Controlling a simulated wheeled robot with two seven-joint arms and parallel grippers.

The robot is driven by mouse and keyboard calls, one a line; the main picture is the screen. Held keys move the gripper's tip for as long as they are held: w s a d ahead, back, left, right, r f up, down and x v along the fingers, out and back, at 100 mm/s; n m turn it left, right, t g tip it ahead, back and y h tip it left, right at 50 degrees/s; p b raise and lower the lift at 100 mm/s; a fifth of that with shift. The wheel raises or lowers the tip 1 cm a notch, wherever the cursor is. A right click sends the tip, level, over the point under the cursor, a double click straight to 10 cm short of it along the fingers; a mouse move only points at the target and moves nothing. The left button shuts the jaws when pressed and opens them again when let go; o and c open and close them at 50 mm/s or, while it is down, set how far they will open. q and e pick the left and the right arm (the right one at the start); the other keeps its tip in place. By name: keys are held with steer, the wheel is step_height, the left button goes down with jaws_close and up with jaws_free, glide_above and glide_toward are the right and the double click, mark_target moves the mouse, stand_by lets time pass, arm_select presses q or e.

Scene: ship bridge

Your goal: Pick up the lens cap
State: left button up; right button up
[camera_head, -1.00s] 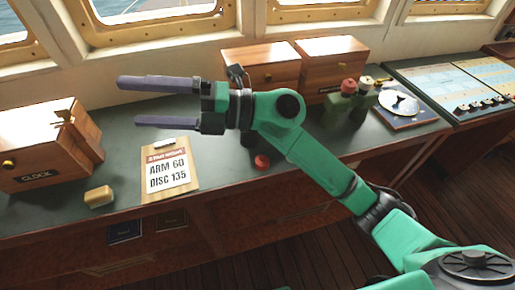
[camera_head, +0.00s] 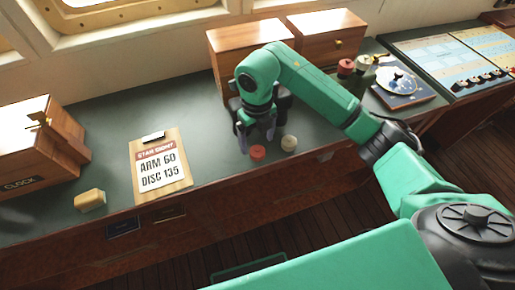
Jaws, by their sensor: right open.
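Either could be the lens cap; I cannot tell which. My right gripper (camera_head: 257,135) points down with its fingers apart and empty, just behind the red piece in the picture. The cream piece is to the right of the fingers. I cannot tell how high the fingertips are above the counter. My left gripper is not in view.
A clipboard (camera_head: 161,170) and a yellow block (camera_head: 90,200) lie to the left, near a wooden clock box (camera_head: 35,150). Wooden boxes (camera_head: 325,38) stand behind my right arm. Green objects with red and cream tops (camera_head: 346,67) and a dial plate (camera_head: 400,85) are at right.

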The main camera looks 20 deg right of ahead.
mark_target(257, 148)
step_height(257, 148, down, 4)
steer(key=shift+s+r+p, duration=0.1)
steer(key=shift+s+p, duration=0.05)
steer(key=shift+p, duration=0.7)
steer(key=shift+f, duration=0.2)
steer(key=c, duration=1.4)
